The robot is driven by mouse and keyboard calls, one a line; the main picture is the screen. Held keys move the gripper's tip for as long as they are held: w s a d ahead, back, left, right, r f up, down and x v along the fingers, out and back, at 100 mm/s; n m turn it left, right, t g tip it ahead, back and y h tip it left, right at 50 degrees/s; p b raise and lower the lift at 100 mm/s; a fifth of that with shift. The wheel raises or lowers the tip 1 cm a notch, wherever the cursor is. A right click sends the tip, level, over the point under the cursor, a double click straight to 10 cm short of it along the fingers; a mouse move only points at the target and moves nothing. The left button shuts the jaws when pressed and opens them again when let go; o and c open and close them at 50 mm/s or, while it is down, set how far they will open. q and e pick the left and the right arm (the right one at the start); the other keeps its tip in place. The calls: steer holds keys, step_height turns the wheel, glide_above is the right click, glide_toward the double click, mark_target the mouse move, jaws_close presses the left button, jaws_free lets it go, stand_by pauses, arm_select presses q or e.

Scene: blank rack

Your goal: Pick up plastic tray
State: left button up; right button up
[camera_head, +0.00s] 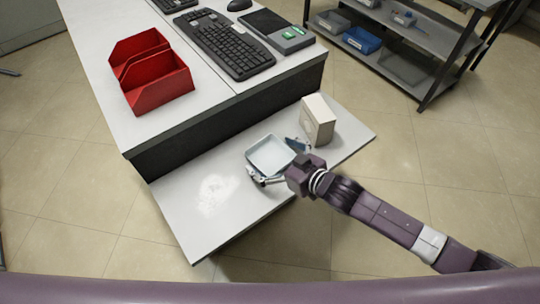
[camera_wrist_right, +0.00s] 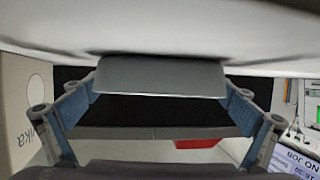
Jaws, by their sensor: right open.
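The plastic tray (camera_head: 270,156) is a shallow, pale blue-grey, empty tray. It lies on the low white shelf in the head view. In the wrist view, which looks upside down, a grey form between the fingers appears to be the tray (camera_wrist_right: 160,75). My right gripper (camera_head: 272,160) is at the tray's near right side. Its two fingers are spread wide, one at either side of the tray. It also shows open in the wrist view (camera_wrist_right: 161,90). I cannot tell whether a finger touches the tray. My left gripper is not in view.
A beige box (camera_head: 317,119) stands on the shelf, close to one finger. The white desk (camera_head: 105,110) rises behind, with a red bin (camera_head: 150,72) and a keyboard (camera_head: 224,45) on it. A dark rack (camera_head: 425,42) is at upper right. The shelf's left part is clear.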

steer(key=c, duration=1)
